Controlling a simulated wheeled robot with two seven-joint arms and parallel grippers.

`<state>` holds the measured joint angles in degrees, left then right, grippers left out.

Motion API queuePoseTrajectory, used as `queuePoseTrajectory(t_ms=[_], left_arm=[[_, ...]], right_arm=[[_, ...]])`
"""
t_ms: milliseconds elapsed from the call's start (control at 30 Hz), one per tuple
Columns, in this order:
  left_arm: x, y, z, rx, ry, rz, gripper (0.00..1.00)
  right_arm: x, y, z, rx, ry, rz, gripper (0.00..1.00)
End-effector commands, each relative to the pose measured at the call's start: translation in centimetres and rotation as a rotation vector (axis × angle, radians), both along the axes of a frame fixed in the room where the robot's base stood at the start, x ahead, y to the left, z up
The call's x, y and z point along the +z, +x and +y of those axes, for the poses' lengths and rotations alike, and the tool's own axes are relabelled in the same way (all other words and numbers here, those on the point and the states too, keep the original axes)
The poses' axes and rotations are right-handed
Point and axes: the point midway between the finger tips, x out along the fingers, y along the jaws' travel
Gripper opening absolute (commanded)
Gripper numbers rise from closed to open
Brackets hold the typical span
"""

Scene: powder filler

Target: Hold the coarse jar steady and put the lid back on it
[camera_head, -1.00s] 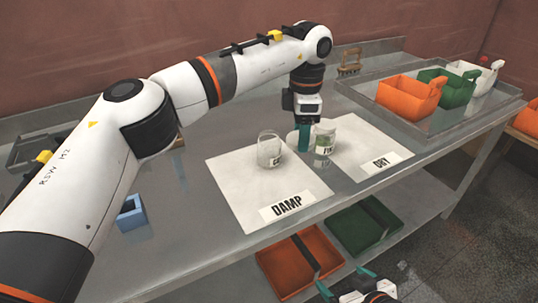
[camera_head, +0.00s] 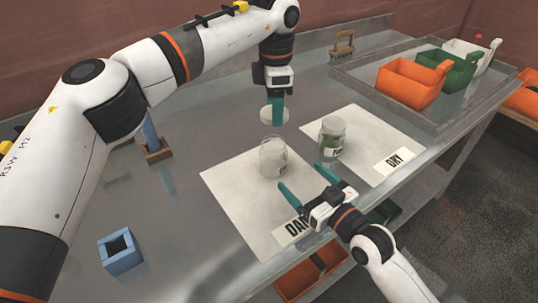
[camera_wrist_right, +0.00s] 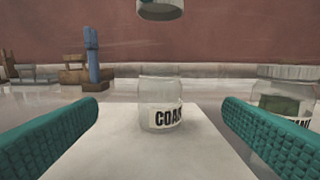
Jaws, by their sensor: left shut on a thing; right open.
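The coarse jar (camera_head: 273,157) is clear glass, upright and without a lid on the DAMP mat. In the right wrist view the coarse jar (camera_wrist_right: 160,106) stands between my fingers but farther ahead, its label partly readable. My left gripper (camera_head: 275,108) is shut on the round lid (camera_head: 273,115), holding it in the air above and behind the jar. The lid (camera_wrist_right: 160,9) also shows at the top of the right wrist view. My right gripper (camera_head: 312,192) is open, in front of the jar and not touching it.
A lidded jar (camera_head: 332,136) stands right of the coarse jar on the DRY mat (camera_head: 365,125). A blue open block (camera_head: 120,251) sits at front left. A tray (camera_head: 420,118) with orange, green and white scoops is at the right. The bench between tray and mats is clear.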

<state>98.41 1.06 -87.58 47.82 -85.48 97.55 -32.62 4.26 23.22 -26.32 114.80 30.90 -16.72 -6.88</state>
Motion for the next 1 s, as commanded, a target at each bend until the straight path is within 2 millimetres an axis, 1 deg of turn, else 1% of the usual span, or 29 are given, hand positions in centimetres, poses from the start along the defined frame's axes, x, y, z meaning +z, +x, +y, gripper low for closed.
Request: queuePoseTrajectory(t_ms=[167, 267, 367, 467, 700, 900, 1000], left_arm=[[0.0, 0.0, 0.0, 0.001, 0.000, 0.000, 0.36], [0.0, 0.0, 0.1, 0.001, 0.000, 0.000, 0.36], [0.0, 0.0, 0.1, 0.001, 0.000, 0.000, 0.36], [0.0, 0.0, 0.0, 0.001, 0.000, 0.000, 0.36], [0.0, 0.0, 0.0, 0.001, 0.000, 0.000, 0.36], [0.0, 0.0, 0.0, 0.001, 0.000, 0.000, 0.36], [0.0, 0.0, 0.0, 0.001, 0.000, 0.000, 0.36]], right_arm=[[0.0, 0.1, 0.0, 0.000, 0.000, 0.000, 0.90], [0.0, 0.5, 0.3, -0.001, 0.001, 0.001, 0.90], [0.1, 1.5, 1.0, -0.002, 0.002, -0.001, 0.90], [0.1, 2.9, 2.1, -0.001, 0.002, -0.001, 0.90], [0.1, 6.7, 4.8, -0.001, 0.002, 0.000, 0.90], [0.0, 8.8, 6.4, -0.001, 0.000, 0.001, 0.90], [0.0, 9.4, 6.8, -0.001, -0.001, 0.001, 0.90]])
